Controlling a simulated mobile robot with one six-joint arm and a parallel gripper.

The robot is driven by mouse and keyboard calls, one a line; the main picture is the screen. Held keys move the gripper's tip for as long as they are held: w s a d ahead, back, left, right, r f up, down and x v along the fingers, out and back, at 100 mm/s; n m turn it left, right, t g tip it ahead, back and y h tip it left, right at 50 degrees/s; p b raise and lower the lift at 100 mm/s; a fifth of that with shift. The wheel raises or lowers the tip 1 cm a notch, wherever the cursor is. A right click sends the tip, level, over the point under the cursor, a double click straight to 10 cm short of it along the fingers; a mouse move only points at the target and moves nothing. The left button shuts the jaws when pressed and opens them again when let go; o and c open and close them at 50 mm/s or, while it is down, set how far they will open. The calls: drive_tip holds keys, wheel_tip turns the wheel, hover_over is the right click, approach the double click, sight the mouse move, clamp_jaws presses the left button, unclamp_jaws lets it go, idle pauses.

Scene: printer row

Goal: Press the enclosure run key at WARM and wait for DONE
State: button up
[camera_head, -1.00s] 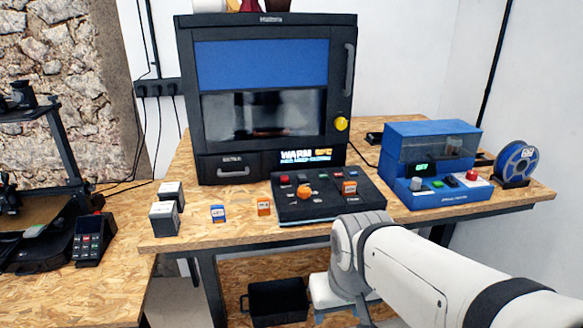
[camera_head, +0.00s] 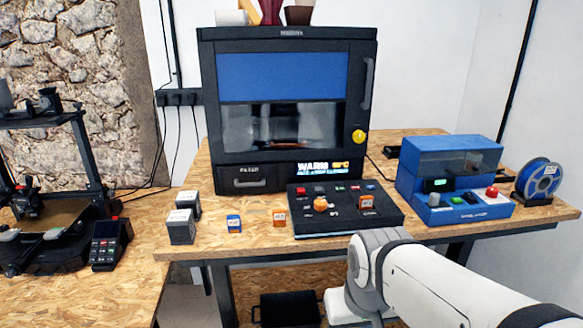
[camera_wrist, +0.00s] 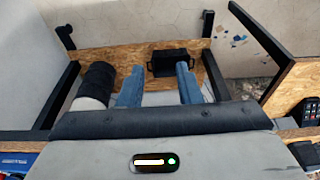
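The black enclosure (camera_head: 210,125) stands on the wooden bench, with a blue upper panel, a dark window and a yellow knob (camera_head: 359,136). Its lit screen (camera_head: 323,168) reads WARM, with smaller text too blurred to read. A black console (camera_head: 310,231) in front carries several small coloured keys, an orange knob (camera_head: 320,204) and an orange block (camera_head: 366,202). I cannot tell which control is the run key. My gripper (camera_wrist: 160,69) is open and empty in the wrist view, its two blue fingers apart. It is below bench level; my arm hides it in the head view.
A blue machine (camera_head: 470,212) with buttons and a filament spool (camera_head: 539,178) stand to the right. A black bin (camera_head: 290,309) is under the bench. A printer stands far left.

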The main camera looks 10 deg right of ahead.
clamp_jaws()
idle(1.3)
